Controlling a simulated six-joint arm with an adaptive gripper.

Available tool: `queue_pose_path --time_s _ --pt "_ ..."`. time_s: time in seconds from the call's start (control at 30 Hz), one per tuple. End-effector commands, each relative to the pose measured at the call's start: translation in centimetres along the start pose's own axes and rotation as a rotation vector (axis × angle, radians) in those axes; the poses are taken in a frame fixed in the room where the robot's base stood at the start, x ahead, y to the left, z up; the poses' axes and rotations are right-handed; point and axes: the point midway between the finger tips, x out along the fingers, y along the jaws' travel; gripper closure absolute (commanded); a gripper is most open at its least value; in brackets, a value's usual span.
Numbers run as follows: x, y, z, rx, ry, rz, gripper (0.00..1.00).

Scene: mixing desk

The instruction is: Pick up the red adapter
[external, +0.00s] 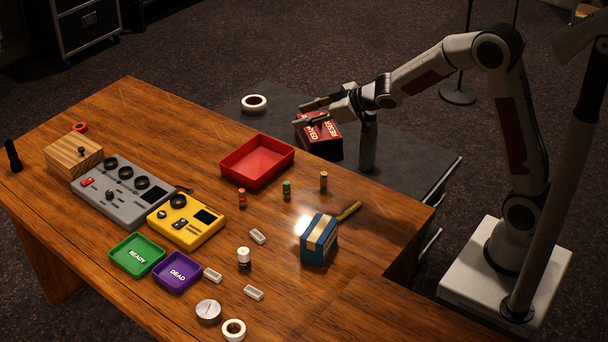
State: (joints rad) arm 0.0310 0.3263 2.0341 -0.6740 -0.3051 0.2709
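A small upright cylinder with red bands (242,198), likely the red adapter, stands on the wooden desk just below the red tray. A similar green one (287,190) and a tan one (323,181) stand to its right. My gripper (299,114) is in the upper middle of the view, its two fingers apart and pointing left. Nothing shows between the fingers. The gripper is up and to the right of the red-banded cylinder, well apart from it, and appears above a dark red lettered box (319,136).
A blue and cream box (319,240) stands to the right. Grey (112,203) and yellow (187,224) consoles, green (137,268) and purple (177,285) trays are left.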

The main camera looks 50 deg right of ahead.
Motion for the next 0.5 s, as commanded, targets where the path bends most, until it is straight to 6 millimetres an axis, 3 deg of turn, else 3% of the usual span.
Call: queue_pose_path --time_s 0.2,0.5 --pt "4.3 -2.2 0.9 -0.021 0.054 -0.088 0.66" --pt "9.2 -6.0 2.9 -0.033 0.132 -0.229 0.66"
